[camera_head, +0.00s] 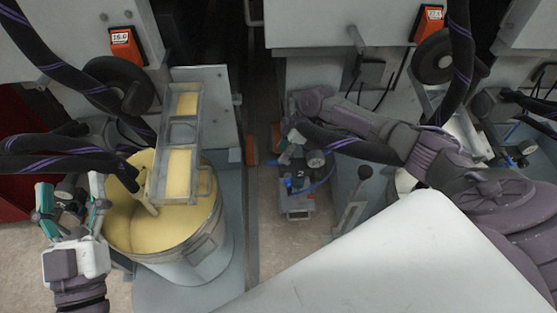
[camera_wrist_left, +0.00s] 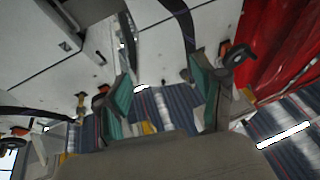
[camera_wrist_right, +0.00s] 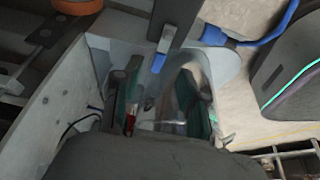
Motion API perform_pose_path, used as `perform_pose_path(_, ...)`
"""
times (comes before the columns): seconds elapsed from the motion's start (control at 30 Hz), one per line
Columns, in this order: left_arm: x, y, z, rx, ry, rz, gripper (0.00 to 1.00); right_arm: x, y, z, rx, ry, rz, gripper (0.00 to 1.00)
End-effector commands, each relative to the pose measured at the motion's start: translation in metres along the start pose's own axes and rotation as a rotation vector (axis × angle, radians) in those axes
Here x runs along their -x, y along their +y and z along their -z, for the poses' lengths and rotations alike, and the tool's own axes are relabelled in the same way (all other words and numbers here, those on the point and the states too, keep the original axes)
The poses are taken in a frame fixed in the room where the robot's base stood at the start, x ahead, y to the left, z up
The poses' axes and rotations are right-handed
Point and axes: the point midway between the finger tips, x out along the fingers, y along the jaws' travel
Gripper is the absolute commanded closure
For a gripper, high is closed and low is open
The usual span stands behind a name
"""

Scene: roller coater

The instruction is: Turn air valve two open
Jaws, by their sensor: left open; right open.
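The air unit marked 2 (camera_head: 288,183), with a round gauge (camera_head: 315,158) and blue hose, sits low in the gap between the two machines in the head view. My right gripper (camera_head: 287,143) is just above and behind it, partly hidden by its own wrist. In the right wrist view my right gripper (camera_wrist_right: 157,100) has its jaws apart; a blue-tipped lever (camera_wrist_right: 161,58) reaches down near the space between them. I cannot tell whether they touch. A small red part (camera_wrist_right: 130,122) shows by one finger. My left gripper (camera_head: 72,203) is open and empty, left of the bucket.
A bucket (camera_head: 215,225) of yellow liquid stands beside my left gripper, with a metal frame (camera_head: 160,180) over it. A lever on a stand (camera_head: 352,195) is right of the air unit. A white panel (camera_head: 400,270) fills the lower right. Dark hoses hang nearby.

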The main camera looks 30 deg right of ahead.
Motion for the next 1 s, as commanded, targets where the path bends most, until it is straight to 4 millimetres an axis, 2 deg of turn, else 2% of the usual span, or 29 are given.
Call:
perform_pose_path(0.13,0.003,0.004,0.024,0.007,0.162,-0.008,0.31,-0.021,0.0,0.0,0.001,0.001,0.001,0.58)
perform_pose_path(0.4,0.012,0.007,0.058,0.016,0.367,-0.016,0.31,-0.04,0.0,0.0,0.0,0.0,0.0,0.58)
perform_pose_path(0.8,0.015,0.008,0.066,0.018,0.413,-0.018,0.31,-0.044,0.0,0.0,0.0,0.0,-0.001,0.58)
perform_pose_path(0.83,0.015,0.008,0.066,0.018,0.413,-0.018,0.31,-0.044,0.0,0.0,0.0,0.0,-0.001,0.6)
perform_pose_path(1.0,0.015,0.008,0.066,0.018,0.412,-0.018,0.31,-0.044,0.0,0.0,0.0,0.0,-0.001,0.88)
